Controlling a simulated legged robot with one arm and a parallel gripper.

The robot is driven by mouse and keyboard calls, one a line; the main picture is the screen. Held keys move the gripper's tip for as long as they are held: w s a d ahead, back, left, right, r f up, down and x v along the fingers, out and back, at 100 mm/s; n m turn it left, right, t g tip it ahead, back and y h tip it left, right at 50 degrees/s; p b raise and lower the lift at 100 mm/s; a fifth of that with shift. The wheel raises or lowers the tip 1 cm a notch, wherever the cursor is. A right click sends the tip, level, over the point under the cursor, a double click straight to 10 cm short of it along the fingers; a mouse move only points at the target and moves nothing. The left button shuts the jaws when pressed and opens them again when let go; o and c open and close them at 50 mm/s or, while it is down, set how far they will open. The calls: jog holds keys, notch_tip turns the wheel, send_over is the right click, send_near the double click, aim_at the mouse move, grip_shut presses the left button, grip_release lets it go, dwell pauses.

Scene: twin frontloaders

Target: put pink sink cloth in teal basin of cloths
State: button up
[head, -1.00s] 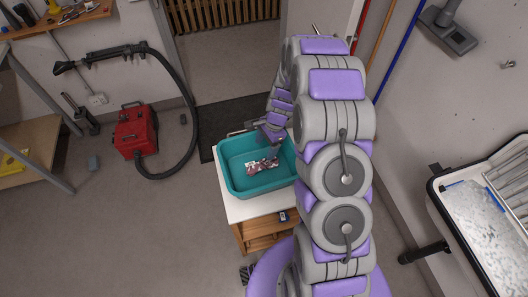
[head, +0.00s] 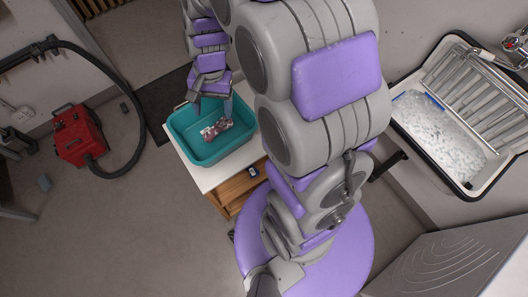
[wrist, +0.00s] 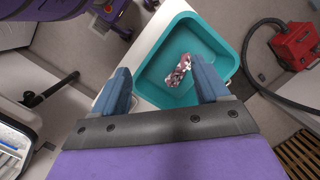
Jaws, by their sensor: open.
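The teal basin (head: 188,150) stands on a white-topped wooden cabinet, and it also shows in the wrist view (wrist: 150,78). A crumpled pink and white patterned cloth (head: 217,128) lies inside on its floor; it also shows in the wrist view (wrist: 180,71). My gripper (head: 211,97) is above the basin's far side in the head view. In the wrist view my gripper (wrist: 162,80) has its blue fingers wide apart with nothing between them, and the cloth lies below and beyond them.
A sink (head: 484,184) with a draining rack (head: 470,98) is at the right wall. A red vacuum (head: 80,136) with a black hose stands on the floor at left.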

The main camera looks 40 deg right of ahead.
jog(key=s+r+n+h, duration=0.1)
jog(key=s+r+n, duration=0.3)
jog(key=s, duration=0.7)
jog(key=s+d+r+n+h, duration=0.1)
jog(key=s+r+n, duration=0.2)
jog(key=s, duration=0.8)
jog(key=shift+s+d+r+n, duration=0.2)
jog(key=shift+r+n, duration=0.2)
jog(key=shift+r, duration=0.55)
jog(key=shift+d, duration=0.1)
jog(key=shift+f, duration=0.1)
jog(key=shift+f+b, duration=0.4)
jog(key=shift+b, duration=0.05)
